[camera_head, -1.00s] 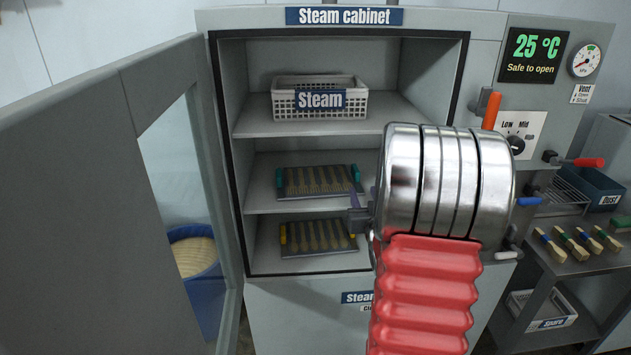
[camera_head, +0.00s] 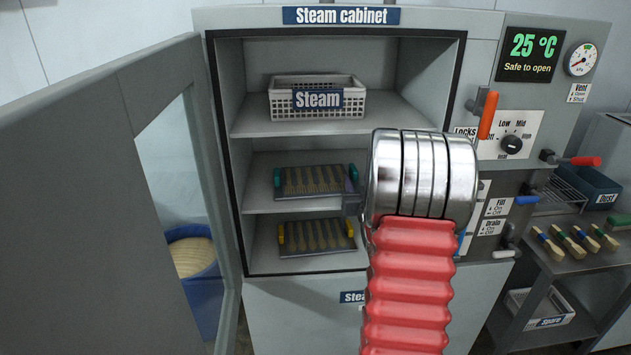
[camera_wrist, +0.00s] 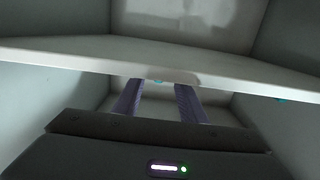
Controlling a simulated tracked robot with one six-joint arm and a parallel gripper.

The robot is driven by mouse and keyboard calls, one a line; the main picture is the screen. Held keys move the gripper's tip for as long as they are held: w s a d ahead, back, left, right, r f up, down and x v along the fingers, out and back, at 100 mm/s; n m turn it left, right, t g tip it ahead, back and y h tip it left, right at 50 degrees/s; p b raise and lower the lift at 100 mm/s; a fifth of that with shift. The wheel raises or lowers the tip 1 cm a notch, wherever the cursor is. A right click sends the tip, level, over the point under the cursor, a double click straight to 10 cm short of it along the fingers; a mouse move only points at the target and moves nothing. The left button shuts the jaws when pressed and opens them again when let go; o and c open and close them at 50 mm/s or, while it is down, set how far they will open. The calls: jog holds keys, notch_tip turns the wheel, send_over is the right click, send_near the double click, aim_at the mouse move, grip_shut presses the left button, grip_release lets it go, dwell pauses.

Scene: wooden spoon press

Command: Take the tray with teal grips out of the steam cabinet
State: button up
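The tray with teal grips (camera_head: 314,194) lies on the middle shelf of the open steam cabinet (camera_head: 345,288), holding several wooden spoons. Its left teal grip (camera_head: 278,177) and right teal grip (camera_head: 354,173) show at its ends; my wrist is close to the right one in the head view. In the wrist view, my gripper (camera_wrist: 158,100) has two dark fingers apart with nothing between them. A small teal patch (camera_wrist: 157,80) shows beyond the fingers, just under a shelf edge, and another (camera_wrist: 282,99) lies to the right.
A tray with yellow grips (camera_head: 316,251) lies on the cabinet floor below. A white basket (camera_head: 345,104) labelled Steam stands on the top shelf (camera_head: 250,121), whose edge crosses the wrist view. The cabinet door (camera_head: 95,220) stands open at left. Handles, including an orange one (camera_head: 488,115), jut out at right.

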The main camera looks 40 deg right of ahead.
aim_at(355, 175)
jog(key=shift+w+d, duration=0.4)
jog(key=shift+w, duration=0.15)
jog(key=shift+x, duration=2.6)
jog(key=shift+r, duration=0.1)
jog(key=shift+c, duration=0.3)
grip_shut()
